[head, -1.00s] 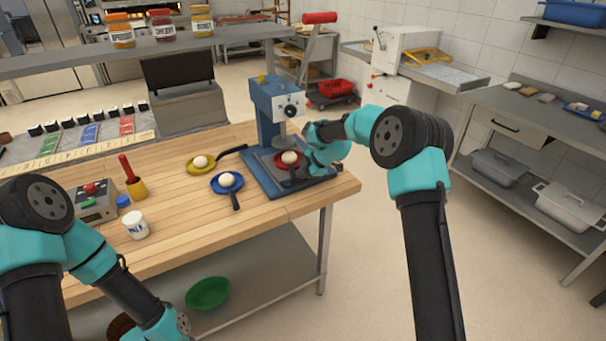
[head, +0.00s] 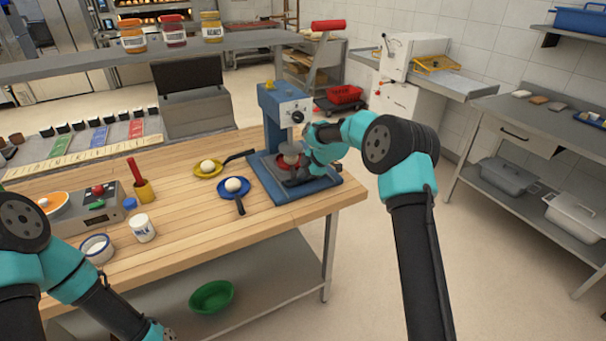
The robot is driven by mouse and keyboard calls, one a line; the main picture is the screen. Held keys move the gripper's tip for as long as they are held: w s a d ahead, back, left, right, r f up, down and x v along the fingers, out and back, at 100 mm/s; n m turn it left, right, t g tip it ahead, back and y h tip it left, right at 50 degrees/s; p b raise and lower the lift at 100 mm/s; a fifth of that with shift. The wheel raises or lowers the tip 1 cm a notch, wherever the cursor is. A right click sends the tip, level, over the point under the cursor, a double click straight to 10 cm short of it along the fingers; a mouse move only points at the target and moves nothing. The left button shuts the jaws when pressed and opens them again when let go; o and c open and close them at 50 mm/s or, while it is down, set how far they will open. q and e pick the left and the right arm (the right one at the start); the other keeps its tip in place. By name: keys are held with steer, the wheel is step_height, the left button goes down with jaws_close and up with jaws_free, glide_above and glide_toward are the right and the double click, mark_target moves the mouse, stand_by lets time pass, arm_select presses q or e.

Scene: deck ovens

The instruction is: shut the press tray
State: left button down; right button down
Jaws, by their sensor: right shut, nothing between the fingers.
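The blue press (head: 272,112) stands at the right end of the wooden table. The turquoise wrist hides the tray's right side. My left arm is at the lower left, with its gripper out of view.
A yellow pan (head: 199,173) and a blue pan (head: 248,189), each with a dough ball, lie left of the press. The press lever's red handle (head: 328,25) stands high. A white jar (head: 142,228) and a scale (head: 100,205) are further left. The table's front middle is clear.

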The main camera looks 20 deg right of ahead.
steer(key=v, duration=1)
steer(key=shift+f, duration=0.1)
